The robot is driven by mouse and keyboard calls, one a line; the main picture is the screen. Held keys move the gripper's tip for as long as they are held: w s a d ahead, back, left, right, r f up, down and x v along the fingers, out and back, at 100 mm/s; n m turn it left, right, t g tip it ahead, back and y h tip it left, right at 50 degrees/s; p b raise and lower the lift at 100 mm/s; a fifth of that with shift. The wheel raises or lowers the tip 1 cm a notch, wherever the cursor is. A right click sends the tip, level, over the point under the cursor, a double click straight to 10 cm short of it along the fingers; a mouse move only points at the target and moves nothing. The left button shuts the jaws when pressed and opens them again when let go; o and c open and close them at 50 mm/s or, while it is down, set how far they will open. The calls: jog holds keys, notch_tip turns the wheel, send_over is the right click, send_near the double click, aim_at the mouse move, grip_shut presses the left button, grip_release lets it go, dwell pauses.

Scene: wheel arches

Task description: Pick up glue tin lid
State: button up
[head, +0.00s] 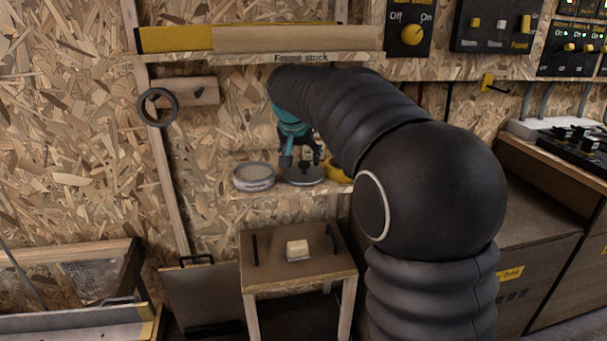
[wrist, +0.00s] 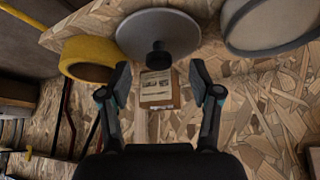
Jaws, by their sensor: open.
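The glue tin lid, a grey disc (wrist: 184,30) with a dark knob (wrist: 158,57), shows at the top of the wrist view. In the head view the lid (head: 304,181) lies on the small wall shelf. My gripper (wrist: 161,74) is open. Its two fingertips are spread to either side of and just short of the knob, with nothing between them. In the head view my gripper (head: 301,155) hangs right above the lid and partly covers it. A round pale-rimmed tin (head: 254,183) stands left of the lid; it also shows in the wrist view (wrist: 272,46).
A yellow ring (head: 338,175) sits close on the lid's right, partly behind my arm; it shows in the wrist view (wrist: 80,70). A stool (head: 322,266) with a pale block (head: 298,250) stands below. A dark ring (head: 144,107) hangs on a peg at left.

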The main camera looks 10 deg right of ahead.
aim_at(303, 163)
jog(key=x, duration=0.4)
jog(key=shift+w+d, duration=0.2)
jog(key=shift+w, duration=0.05)
grip_shut()
